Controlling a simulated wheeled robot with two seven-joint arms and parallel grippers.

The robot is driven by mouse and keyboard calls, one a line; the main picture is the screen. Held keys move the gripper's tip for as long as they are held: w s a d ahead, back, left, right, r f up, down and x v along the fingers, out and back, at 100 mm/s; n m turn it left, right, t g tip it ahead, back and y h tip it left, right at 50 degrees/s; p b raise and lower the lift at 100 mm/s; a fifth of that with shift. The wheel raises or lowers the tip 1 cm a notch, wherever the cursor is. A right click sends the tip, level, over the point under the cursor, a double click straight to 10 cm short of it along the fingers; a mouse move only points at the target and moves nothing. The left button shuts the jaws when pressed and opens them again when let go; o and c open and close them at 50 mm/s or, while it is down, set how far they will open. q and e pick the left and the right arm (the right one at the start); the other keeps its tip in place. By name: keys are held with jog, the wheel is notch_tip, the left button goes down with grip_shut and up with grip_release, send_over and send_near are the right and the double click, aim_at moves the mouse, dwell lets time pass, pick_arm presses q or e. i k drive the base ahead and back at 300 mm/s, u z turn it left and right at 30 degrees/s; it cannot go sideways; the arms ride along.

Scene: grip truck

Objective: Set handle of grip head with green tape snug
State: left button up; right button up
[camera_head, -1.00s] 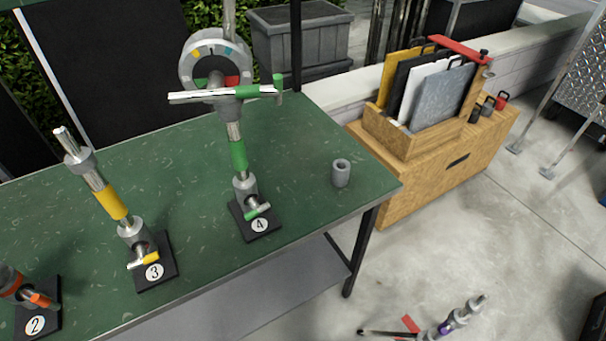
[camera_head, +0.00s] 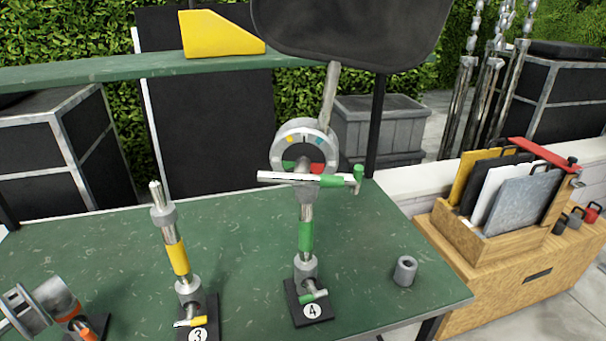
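The grip head with green tape (camera_head: 303,160) sits on top of an upright silver post with a green band (camera_head: 306,236). The post stands on a black base labelled 4 (camera_head: 313,311) on the green table. The head has a round disc with coloured marks facing me. A smaller green-tipped handle (camera_head: 314,296) is low on the post by the base. Neither of my grippers shows in view.
A yellow-taped post (camera_head: 177,258) on base 3 stands left, and an orange-taped piece (camera_head: 62,298) is at the lower left. A grey cylinder (camera_head: 404,271) stands on the green table (camera_head: 240,225) at right. A wooden box with boards (camera_head: 481,239) stands beyond.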

aim_at(301, 175)
jog(key=z, duration=2.15)
jog(key=k, duration=1.35)
jog(key=u, duration=2.05)
jog(key=i, duration=0.5)
jog(key=z, duration=0.05)
